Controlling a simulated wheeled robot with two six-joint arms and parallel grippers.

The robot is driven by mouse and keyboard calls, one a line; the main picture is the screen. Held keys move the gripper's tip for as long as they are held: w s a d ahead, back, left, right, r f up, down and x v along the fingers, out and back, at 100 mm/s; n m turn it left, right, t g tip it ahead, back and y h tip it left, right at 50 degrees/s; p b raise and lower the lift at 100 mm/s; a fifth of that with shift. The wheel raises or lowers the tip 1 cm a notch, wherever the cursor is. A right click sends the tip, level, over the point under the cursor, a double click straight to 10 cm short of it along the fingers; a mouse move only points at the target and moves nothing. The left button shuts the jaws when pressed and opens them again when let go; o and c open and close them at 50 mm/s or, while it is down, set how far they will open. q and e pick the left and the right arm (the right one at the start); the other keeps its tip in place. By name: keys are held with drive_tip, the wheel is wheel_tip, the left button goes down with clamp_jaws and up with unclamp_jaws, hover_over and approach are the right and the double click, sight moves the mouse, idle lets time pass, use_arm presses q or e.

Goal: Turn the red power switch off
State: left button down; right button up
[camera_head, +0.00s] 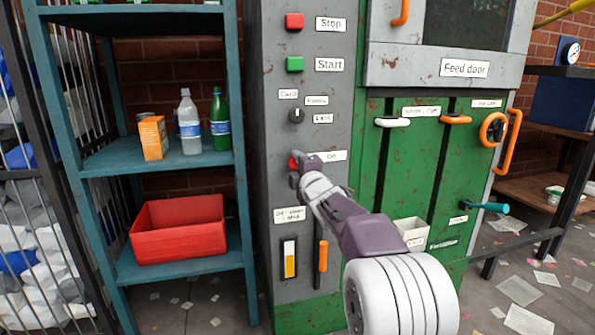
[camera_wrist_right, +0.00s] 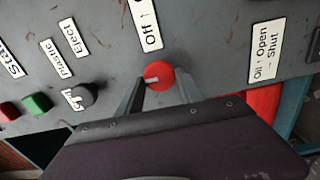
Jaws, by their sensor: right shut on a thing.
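The red power switch is a round red knob (camera_head: 292,163) on the grey panel, below a small dark selector. It also shows in the right wrist view, as a red knob (camera_wrist_right: 160,73) with a pale pointer mark on its left side. The finger tips are partly hidden in the head view. My left gripper is not in view.
Above on the panel are a red Stop button (camera_head: 294,22), a green Start button (camera_head: 294,64) and the dark selector (camera_head: 296,116). A teal shelf (camera_head: 190,160) with bottles and a red bin (camera_head: 178,243) stands left.

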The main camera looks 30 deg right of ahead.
drive_tip(key=shift+f+n, duration=0.1)
drive_tip(key=shift+n, duration=0.2)
drive_tip(key=o, duration=1.3)
drive_tip(key=shift+o, duration=0.2)
drive_tip(key=p+v, duration=0.1)
drive_tip(key=v, duration=0.8)
drive_tip(key=shift+p, duration=0.35)
